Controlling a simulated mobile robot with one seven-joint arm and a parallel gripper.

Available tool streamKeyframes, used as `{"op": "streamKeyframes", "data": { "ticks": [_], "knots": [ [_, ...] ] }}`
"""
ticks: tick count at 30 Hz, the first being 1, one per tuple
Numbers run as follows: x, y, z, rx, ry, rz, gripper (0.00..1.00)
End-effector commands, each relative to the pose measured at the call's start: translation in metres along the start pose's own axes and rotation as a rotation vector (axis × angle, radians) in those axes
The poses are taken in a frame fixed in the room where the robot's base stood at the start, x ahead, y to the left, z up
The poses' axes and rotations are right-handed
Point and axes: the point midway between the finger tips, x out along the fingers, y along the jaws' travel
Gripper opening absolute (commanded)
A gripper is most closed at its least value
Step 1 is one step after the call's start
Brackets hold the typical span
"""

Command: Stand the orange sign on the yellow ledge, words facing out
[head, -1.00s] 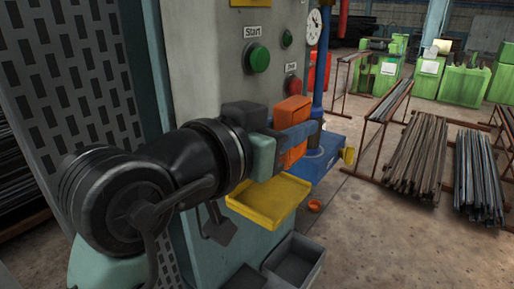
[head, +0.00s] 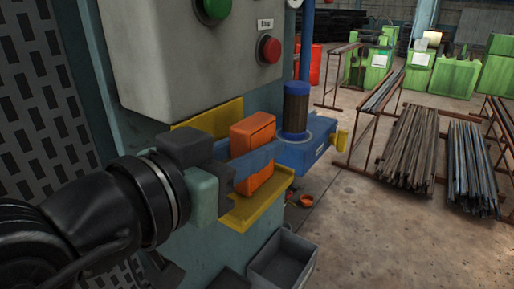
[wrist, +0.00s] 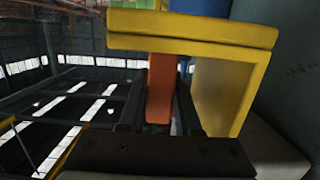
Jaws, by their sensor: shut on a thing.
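The orange sign (head: 258,134) is a thick upright block in the head view. My gripper (head: 262,158) is shut on it, with a blue-grey finger across its near side. The far finger is mostly hidden. The yellow ledge (head: 243,213) is directly below, with its yellow back plate (head: 217,117) behind. The sign's lower end is at or just above the ledge; I cannot tell if it touches. In the wrist view, the orange sign (wrist: 160,90) is between the dark fingers, its end meeting the yellow ledge (wrist: 190,28) in the picture. No words are visible.
A grey control box (head: 200,60) with a green button and a red button (head: 269,49) is above the ledge. A blue bracket (head: 305,150) with a dark cylinder stands just right. A grey bin (head: 284,262) is below. Metal bar racks stand farther right.

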Motion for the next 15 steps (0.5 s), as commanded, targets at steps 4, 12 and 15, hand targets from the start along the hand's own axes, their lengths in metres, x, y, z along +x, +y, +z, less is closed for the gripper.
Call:
{"op": "streamKeyframes", "data": {
  "ticks": [4, 12, 15],
  "knots": [
    [0.0002, -0.0005, 0.0009, -0.001, 0.0, -0.001, 0.0],
    [0.0009, -0.0005, 0.004, -0.001, -0.001, -0.001, 0.57],
    [0.0009, -0.0005, 0.0039, -0.001, -0.001, -0.001, 0.62]
  ]
}}
